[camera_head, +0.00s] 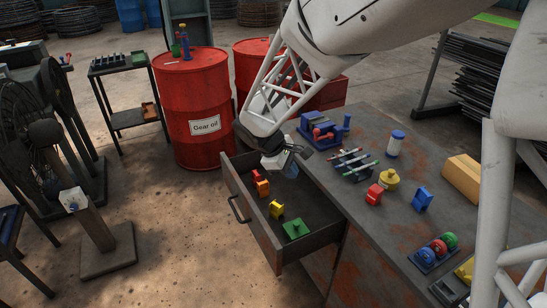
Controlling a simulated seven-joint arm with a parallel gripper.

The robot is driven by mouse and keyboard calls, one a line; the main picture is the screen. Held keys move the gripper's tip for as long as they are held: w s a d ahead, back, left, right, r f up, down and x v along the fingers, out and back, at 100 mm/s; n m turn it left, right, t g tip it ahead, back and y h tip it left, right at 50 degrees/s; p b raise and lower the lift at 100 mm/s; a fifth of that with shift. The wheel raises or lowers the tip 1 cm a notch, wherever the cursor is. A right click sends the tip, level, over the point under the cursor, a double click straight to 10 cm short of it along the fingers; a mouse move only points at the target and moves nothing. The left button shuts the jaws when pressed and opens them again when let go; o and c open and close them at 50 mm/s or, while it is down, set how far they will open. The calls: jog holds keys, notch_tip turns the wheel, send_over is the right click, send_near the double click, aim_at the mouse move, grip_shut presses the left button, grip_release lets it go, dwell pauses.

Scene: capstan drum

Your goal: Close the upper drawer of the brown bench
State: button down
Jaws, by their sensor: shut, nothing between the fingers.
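The upper drawer (268,235) of the brown bench (357,258) stands pulled out toward the left, its dark handle (238,209) on the outer front face. Inside the drawer lie a red block, an orange block (263,188), a yellow block (277,210) and a green piece (296,229). My gripper (290,168) is shut and empty, over the back part of the open drawer near the bench edge. Whether it touches the drawer cannot be told. My arm hides part of the drawer's far side.
A red drum (194,105) stands behind the drawer.

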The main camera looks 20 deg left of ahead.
jog(key=s+a+f+n+t, duration=0.1)
jog(key=s+a+f+n, duration=0.1)
jog(key=a+f, duration=0.5)
jog(key=s+a+f+n+t, duration=0.1)
jog(key=a+f+n, duration=0.4)
jog(key=a, duration=0.8)
jog(key=s+a+f+n+t+h, duration=0.1)
jog(key=s+a+f+n+t, duration=0.1)
jog(key=a+f, duration=0.8)
jog(key=shift+s+a+n, duration=0.35)
jog(key=shift+s+n, duration=0.15)
jog(key=shift+n, duration=0.3)
jog(key=w+d+r+x, duration=0.1)
jog(key=x, duration=1.2)
jog(key=shift+w+d+r, duration=0.15)
jog(key=shift+d+r, duration=0.1)
jog(key=shift+w+d, duration=0.1)
jog(key=shift+w, duration=0.05)
jog(key=w+d, duration=1.9)
jog(key=shift+w+d, duration=0.15)
jog(key=shift+d, duration=0.05)
jog(key=shift+w+d, duration=0.1)
